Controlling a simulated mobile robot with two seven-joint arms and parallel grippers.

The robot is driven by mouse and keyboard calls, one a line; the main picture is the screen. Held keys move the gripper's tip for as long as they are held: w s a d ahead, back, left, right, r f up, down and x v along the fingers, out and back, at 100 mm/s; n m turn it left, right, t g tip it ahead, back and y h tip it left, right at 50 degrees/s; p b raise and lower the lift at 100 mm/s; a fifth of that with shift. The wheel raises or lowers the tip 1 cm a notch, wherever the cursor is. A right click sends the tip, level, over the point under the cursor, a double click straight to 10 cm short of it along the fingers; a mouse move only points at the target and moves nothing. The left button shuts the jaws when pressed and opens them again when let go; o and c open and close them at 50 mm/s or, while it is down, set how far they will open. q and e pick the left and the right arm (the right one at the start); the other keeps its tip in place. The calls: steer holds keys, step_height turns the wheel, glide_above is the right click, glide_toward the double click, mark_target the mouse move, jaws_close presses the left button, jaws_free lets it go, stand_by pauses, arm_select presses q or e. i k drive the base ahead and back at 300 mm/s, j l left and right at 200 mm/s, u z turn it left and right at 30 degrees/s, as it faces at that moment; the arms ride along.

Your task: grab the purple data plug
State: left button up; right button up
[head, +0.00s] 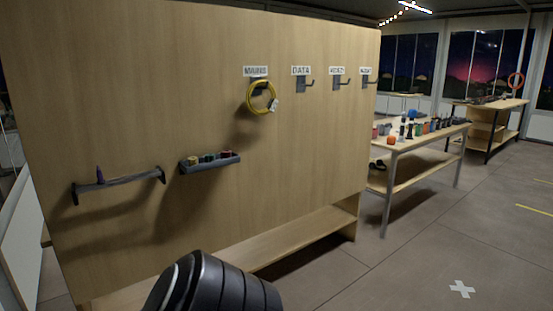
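A small purple upright piece (100,176), which looks like the purple data plug, stands at the left part of a dark rail (125,182) on the wooden panel. It is too small to tell whether it is set in the rail or is just behind it. Neither of my grippers shows in the head view. A black, ribbed, rounded part at the bottom middle looks like a link of my own arm, well below and to the right of the rail.
A dark holder (211,163) with several small coloured pieces is right of the rail. A yellow cable loop (262,97) hangs on the leftmost labelled hook. The DATA hook (306,84) is bare. A low shelf (290,236) juts out below. A table (435,137) stands right; floor there is open.

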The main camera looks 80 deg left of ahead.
mark_target(100, 179)
steer(key=u, duration=3.7)
steer(key=i+l+u, duration=0.15)
steer(key=i+l, duration=0.4)
steer(key=i, duration=0.2)
